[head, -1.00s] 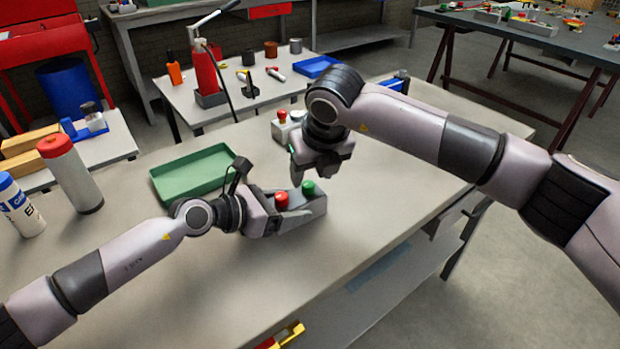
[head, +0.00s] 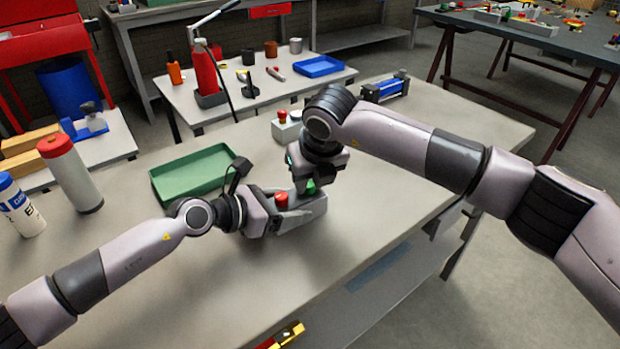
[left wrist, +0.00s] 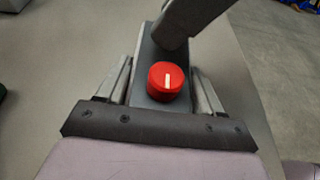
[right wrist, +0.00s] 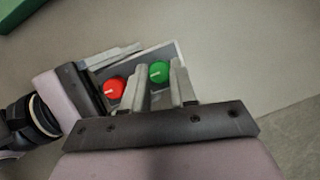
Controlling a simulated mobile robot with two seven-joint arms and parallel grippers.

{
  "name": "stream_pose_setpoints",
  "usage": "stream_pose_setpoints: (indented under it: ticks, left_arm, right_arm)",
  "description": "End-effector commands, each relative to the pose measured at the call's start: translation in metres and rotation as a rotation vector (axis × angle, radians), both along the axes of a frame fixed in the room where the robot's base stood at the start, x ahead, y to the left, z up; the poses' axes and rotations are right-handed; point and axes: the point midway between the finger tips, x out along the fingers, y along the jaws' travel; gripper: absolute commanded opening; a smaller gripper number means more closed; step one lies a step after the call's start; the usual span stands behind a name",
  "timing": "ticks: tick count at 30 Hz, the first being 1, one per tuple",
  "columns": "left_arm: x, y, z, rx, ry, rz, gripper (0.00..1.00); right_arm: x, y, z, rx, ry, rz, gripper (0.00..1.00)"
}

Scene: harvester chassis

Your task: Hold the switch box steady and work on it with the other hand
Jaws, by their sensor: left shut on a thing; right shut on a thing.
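The grey switch box (head: 313,208) lies on the workbench, with a red knob (head: 281,200) and a green knob (head: 309,188) on top. My left gripper (head: 280,218) is shut on the box at its red-knob end. In the left wrist view the fingers lie along both sides of the box, beside the red knob (left wrist: 166,81). My right gripper (head: 304,186) points down over the other end. In the right wrist view its fingers sit on either side of the green knob (right wrist: 159,71), shut on it. The red knob's white mark shows in both wrist views.
A green tray (head: 160,198) lies behind my left arm. A small box with a red button (head: 284,128) stands behind my right gripper, and a blue cylinder (head: 386,88) lies at the far edge. Bottles (head: 70,172) stand at the left. The bench front is clear.

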Motion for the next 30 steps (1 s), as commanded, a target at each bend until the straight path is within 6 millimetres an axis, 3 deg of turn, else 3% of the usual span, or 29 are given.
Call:
stream_pose_setpoints:
  ticks: [11,30]
  left_arm:
    - [0.0002,0.0003,-0.0005,0.001,0.0,0.001,0.11]
    - [0.0003,0.0007,-0.0007,0.002,0.001,0.001,0.11]
  right_arm:
    - [0.0011,-0.0022,0.0008,0.0,0.0,0.168,0.0]
    - [0.0047,-0.0049,0.0012,0.003,0.001,0.762,0.0]
